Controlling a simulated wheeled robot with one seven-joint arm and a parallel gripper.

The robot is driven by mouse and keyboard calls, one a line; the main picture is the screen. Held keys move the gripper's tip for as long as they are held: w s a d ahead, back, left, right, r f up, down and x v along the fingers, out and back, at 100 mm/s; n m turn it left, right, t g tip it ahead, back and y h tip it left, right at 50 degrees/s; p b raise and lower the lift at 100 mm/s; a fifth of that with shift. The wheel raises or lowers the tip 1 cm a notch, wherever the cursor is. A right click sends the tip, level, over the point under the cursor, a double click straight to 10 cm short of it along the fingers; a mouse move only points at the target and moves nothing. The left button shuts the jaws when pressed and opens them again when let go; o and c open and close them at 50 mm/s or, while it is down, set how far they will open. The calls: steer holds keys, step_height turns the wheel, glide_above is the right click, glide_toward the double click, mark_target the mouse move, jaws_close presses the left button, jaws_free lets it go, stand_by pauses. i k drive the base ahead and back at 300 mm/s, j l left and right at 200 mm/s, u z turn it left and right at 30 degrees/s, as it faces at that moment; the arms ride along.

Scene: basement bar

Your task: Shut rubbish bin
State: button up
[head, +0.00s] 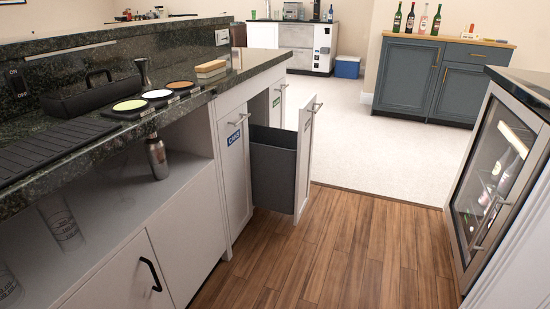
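The rubbish bin is a dark grey pull-out tub (273,172) fixed behind a white front panel (307,150). It stands pulled out of the left counter, over the wooden floor. A bar handle (317,107) shows near the top of the panel. A white front (235,160) with a blue "CANS" label sits flush in the counter on the near side of the tub. My gripper is not in view.
The left counter (110,130) has an open shelf and a cupboard door with a black handle (150,273). A glass-door fridge (495,185) stands at the right. The wooden floor (345,250) between them is clear. A blue cabinet (410,75) stands at the back.

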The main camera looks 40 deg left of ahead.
mark_target(281, 160)
steer(key=u, duration=0.45)
steer(key=l+u, duration=0.15)
steer(key=u, duration=0.7)
steer(key=i, duration=0.75)
steer(key=i+j+z, duration=0.1)
steer(key=i, duration=0.65)
steer(key=i+j, duration=0.15)
steer(key=i, duration=0.65)
steer(key=l+z, duration=0.05)
